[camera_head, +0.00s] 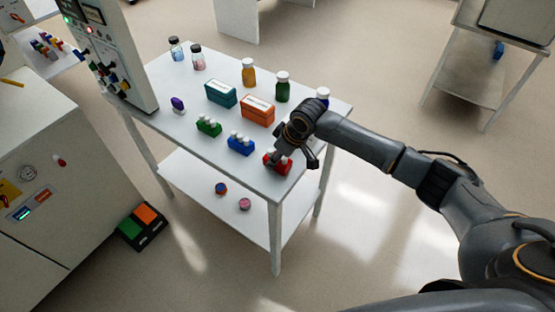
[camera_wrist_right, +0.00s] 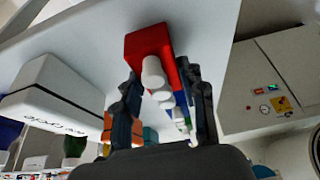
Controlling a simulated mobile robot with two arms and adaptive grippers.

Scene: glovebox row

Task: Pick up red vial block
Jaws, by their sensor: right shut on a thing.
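The red vial block (camera_head: 284,168) is at the near right corner of the white table (camera_head: 180,120). It carries white-capped vials. My right gripper (camera_head: 279,158) reaches down over it and hides part of it. In the right wrist view the red block (camera_wrist_right: 138,45) lies between the two fingers of the gripper (camera_wrist_right: 162,88), which is shut on it. Whether the block touches the tabletop is hard to tell. My left gripper is not in view.
A blue vial block (camera_head: 241,147) and a green one (camera_head: 208,129) stand left of the red block. Behind are an orange box (camera_head: 257,112), a teal box (camera_head: 220,95) and several bottles, including a green one (camera_head: 282,88). A control panel (camera_head: 105,50) stands at the table's left end.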

